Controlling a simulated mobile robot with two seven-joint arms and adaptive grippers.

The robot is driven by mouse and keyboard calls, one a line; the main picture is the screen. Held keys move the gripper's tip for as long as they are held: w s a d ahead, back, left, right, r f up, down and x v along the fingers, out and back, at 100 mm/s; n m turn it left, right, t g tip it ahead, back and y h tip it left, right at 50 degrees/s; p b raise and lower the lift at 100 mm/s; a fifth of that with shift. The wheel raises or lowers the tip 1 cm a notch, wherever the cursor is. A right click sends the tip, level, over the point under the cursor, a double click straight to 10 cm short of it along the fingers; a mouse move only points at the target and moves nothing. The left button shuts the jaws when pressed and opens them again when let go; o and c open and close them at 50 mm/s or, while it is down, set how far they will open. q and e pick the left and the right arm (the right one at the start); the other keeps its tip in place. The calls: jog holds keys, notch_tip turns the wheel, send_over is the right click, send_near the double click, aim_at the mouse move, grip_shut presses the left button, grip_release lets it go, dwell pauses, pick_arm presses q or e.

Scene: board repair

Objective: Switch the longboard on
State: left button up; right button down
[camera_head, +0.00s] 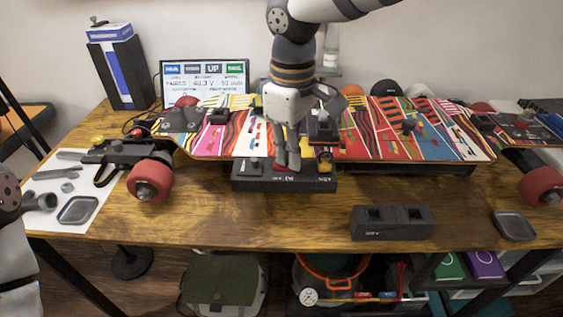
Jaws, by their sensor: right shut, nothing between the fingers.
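The longboard (365,140) lies across the wooden table, with a multicoloured striped deck and a red wheel (150,181) at its left end. Another red wheel (541,186) shows at the right end. A black box (259,181) with small controls and lettering sits at the board's front edge. My right gripper (288,166) is shut and points down from above, its fingertips at the top of this box. I cannot tell whether they touch it. The gripper and arm hide part of the deck and box. My left arm shows only at the left edge; its gripper is out of view.
A black two-slot block (392,222) and a grey tray (514,226) are on the front right of the table (240,221). A white mat (47,217) with tools lies at left. A screen (204,80) stands behind. The front middle is clear.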

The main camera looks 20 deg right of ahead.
jog(key=shift+f, duration=0.2)
jog(key=shift+r+p, duration=0.45)
jog(key=shift+r, duration=3.1)
pick_arm(q)
jog(key=shift+w+r+t, duration=0.3)
jog(key=shift+w+r, duration=0.25)
jog(key=shift+w, duration=0.05)
